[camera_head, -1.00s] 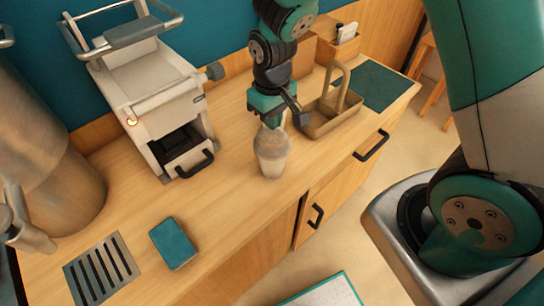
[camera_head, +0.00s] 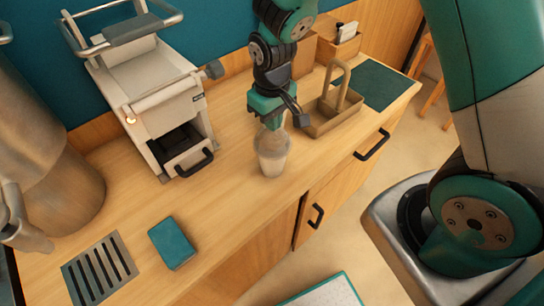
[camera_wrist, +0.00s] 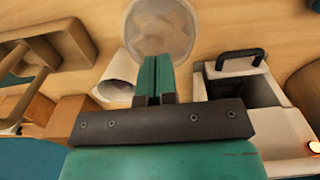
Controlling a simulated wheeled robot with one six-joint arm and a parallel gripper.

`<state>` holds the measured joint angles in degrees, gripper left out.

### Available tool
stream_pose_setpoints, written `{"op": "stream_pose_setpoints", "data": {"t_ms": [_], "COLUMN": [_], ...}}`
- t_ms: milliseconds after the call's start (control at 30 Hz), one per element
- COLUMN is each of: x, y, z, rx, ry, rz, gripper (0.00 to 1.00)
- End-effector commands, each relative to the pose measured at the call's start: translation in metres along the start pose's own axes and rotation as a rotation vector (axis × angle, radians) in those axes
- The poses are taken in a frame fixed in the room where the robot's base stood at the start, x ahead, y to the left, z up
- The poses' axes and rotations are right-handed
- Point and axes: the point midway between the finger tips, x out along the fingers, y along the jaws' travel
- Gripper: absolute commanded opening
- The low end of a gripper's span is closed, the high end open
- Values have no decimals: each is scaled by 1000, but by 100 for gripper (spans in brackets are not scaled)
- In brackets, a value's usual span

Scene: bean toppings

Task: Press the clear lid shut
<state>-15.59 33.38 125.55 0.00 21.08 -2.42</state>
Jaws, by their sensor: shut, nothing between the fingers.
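A clear cup (camera_head: 272,163) with pale contents stands upright near the front edge of the wooden counter in the head view. The clear lid (camera_wrist: 160,28) is a round, see-through disc at the top of the wrist view. My gripper (camera_head: 271,123) points down right over the cup's top. Its two green fingers are together and empty in the wrist view (camera_wrist: 153,68), with their tips at the lid's lower edge. Whether the tips touch the lid, and whether its rim is seated all round, I cannot tell.
A white machine (camera_head: 150,90) with a black-handled drawer stands left of the cup. A wooden carrier (camera_head: 325,122) with an upright handle stands close on the right. A teal box (camera_head: 173,243) and slotted grate (camera_head: 100,268) lie front left.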

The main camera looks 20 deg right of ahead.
Motion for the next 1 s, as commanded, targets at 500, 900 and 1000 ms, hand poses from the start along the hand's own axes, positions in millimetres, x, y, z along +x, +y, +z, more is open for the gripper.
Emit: {"op": "stream_pose_setpoints", "data": {"t_ms": [500,900,1000], "x": [14,11,0], "y": [0,0,0], "z": [0,0,0], "rx": [0,0,0], "ry": [-1,0,1], "rz": [0,0,0], "gripper": [0,0,0]}}
